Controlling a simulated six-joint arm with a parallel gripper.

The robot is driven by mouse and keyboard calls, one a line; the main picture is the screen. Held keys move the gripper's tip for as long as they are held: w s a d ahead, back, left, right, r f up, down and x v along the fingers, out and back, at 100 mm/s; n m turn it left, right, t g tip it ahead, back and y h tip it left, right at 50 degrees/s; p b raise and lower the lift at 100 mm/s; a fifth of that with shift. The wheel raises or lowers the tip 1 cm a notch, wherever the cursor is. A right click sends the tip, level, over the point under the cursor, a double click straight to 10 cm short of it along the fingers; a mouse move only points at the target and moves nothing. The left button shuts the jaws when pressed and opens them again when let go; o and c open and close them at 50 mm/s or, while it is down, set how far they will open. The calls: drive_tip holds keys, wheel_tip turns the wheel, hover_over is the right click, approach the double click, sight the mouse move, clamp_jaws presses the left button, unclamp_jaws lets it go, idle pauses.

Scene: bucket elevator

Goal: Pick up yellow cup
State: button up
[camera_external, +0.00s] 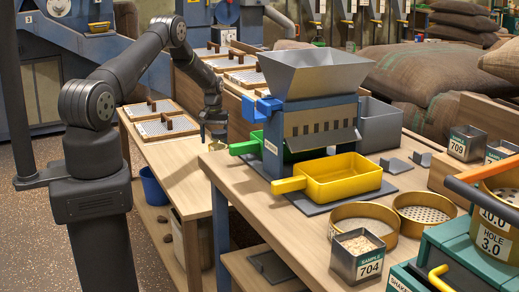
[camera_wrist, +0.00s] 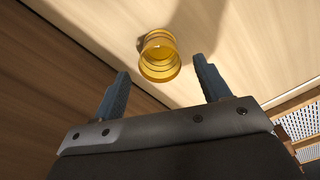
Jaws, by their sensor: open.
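The yellow cup (camera_wrist: 160,57) is a small, round, translucent amber-yellow cup. In the wrist view it stands on a pale wooden surface, just beyond my fingertips and between their lines. My gripper (camera_wrist: 160,68) is open, with one blue-grey finger to each side of the cup and nothing held. In the outside view my gripper (camera_external: 215,128) points down over the low wooden bench, close to the larger table's back left corner.
The wooden table (camera_external: 236,190) beside my gripper holds a grey hopper (camera_external: 312,74), a yellow tray (camera_external: 342,178) and a green-handled tray (camera_external: 245,147). Perforated trays (camera_external: 166,127) lie on the low bench (camera_external: 180,172). A blue bucket (camera_external: 153,186) stands below.

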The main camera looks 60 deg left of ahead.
drive_tip(key=shift+s+d+f, duration=0.1)
drive_tip(key=shift+f, duration=1.35)
drive_tip(key=shift+d+f, duration=0.1)
drive_tip(key=shift+f, duration=1.35)
drive_tip(key=c, duration=1)
drive_tip(key=shift+c, duration=0.2)
drive_tip(key=shift+r, duration=0.15)
